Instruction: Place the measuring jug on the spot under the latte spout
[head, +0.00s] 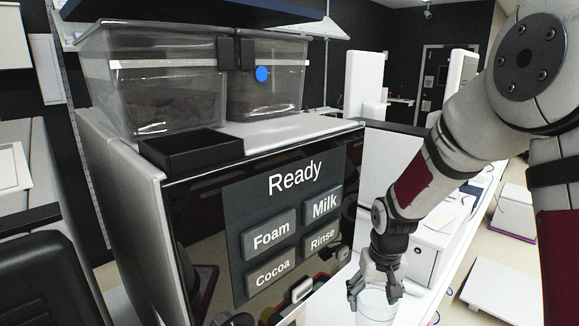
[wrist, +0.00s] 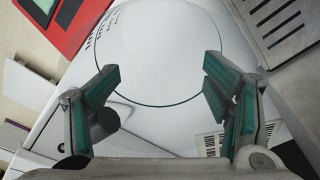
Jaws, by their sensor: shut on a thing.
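My gripper (head: 374,289) hangs at the lower right in the head view, beside the coffee machine's right end. It is shut on a clear, whitish jug (head: 375,311), whose lower part is cut off by the picture's edge. In the wrist view the jug's round rim (wrist: 150,105) shows as a thin dark circle between the fingers of my gripper (wrist: 160,90). The coffee machine (head: 155,205) has a screen reading Ready, with Foam, Milk, Cocoa and Rinse buttons. I cannot make out the latte spout or the spot under it.
A white counter (head: 420,300) runs along the right, with white equipment (head: 428,245) on it behind my gripper. In the wrist view a red device (wrist: 60,22) is at upper left and a slotted grey panel (wrist: 285,25) at upper right. Clear hoppers (head: 150,85) top the machine.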

